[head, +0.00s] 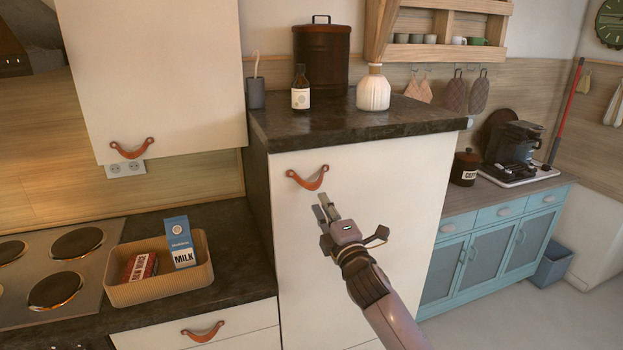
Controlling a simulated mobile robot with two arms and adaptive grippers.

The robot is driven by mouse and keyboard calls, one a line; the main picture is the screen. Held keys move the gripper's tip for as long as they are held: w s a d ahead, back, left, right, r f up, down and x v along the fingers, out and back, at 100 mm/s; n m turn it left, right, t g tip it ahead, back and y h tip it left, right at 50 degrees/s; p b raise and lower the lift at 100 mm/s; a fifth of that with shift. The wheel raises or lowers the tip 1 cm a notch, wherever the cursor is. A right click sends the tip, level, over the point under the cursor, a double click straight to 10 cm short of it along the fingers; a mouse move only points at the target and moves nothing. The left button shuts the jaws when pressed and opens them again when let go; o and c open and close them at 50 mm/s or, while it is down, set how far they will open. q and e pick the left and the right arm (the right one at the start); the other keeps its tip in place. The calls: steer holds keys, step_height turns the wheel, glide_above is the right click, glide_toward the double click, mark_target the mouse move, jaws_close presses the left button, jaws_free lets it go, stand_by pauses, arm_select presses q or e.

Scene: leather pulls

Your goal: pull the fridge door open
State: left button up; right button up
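The tall white door (375,175) stands under a dark stone top, right of the lower counter; I take it to be the fridge door. It looks closed. Its brown-red leather pull (307,180) hangs as a loop near the door's upper left corner. My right gripper (324,206) is in front of the door, just below and right of the pull, and appears apart from it. Its fingers point up and left and look close together; whether there is a gap between them is unclear. My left gripper is not in view.
A tan basket (150,289) with a milk carton and a red box sits on the counter at left, beside the hob (55,270). A bottle (300,90), canister (321,55) and white vase (373,90) stand on top. Floor shows at lower right.

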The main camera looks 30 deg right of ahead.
mark_target(312, 185)
steer(key=p+x, duration=0.2)
steer(key=x, duration=0.7)
jaws_close()
stand_by(0.5)
